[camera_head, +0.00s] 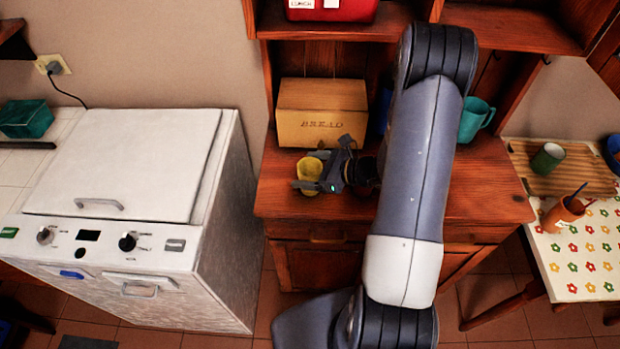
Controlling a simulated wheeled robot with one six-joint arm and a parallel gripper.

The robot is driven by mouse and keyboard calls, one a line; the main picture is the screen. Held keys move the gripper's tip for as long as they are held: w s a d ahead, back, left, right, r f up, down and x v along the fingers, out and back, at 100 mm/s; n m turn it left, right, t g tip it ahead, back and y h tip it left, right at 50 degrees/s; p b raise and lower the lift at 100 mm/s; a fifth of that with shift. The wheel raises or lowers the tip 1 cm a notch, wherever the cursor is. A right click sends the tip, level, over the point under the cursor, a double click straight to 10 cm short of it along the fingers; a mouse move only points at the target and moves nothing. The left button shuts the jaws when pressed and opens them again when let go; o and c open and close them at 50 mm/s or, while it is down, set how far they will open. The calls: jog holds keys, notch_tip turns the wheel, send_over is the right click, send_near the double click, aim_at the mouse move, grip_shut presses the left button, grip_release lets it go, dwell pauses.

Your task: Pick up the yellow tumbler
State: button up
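The yellow tumbler (309,168) stands upright on the wooden cabinet top, near its left front, in front of the bread box. My gripper (312,171) reaches it from the right, low over the cabinet top. One finger passes in front of the tumbler and the other is at its far side, so the tumbler is between them. The fingers are spread apart. Whether they press on the tumbler is too small to tell. The near finger hides part of the tumbler's lower side.
A wooden bread box (322,112) stands close behind. A teal mug (475,119) stands to the right, beyond my arm. A white appliance (130,170) is left of the cabinet (283,205). A side table at right holds a green cup (547,158) and an orange pot (562,214).

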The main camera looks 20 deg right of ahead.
jog(key=c, duration=1)
jog(key=shift+r, duration=0.15)
